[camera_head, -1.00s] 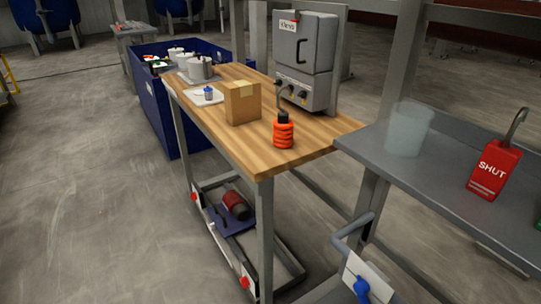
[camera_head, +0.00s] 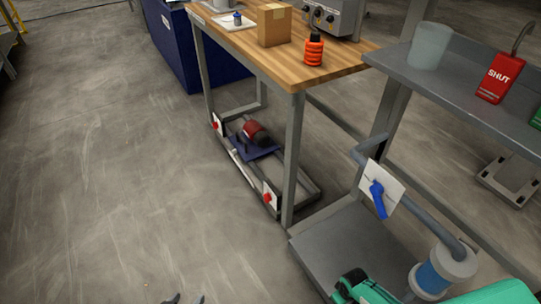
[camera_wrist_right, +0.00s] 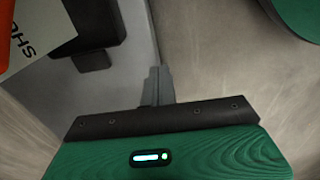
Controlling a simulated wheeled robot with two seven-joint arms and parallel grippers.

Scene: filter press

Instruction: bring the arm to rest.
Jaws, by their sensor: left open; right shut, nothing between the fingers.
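My left gripper (camera_head: 185,299) barely shows at the bottom edge of the head view. Only its two dark fingertips are visible, apart and with nothing between them, over bare floor. The rest of that arm is out of frame. My right gripper (camera_wrist_right: 158,86) shows in the right wrist view with its grey fingers together and nothing held. Its dark mount and green body fill the lower part of that view. Blurred pale floor lies beyond the fingers.
A grey shelf (camera_head: 400,64) carries a red SHUT tag (camera_head: 499,77). Floor at left is clear.

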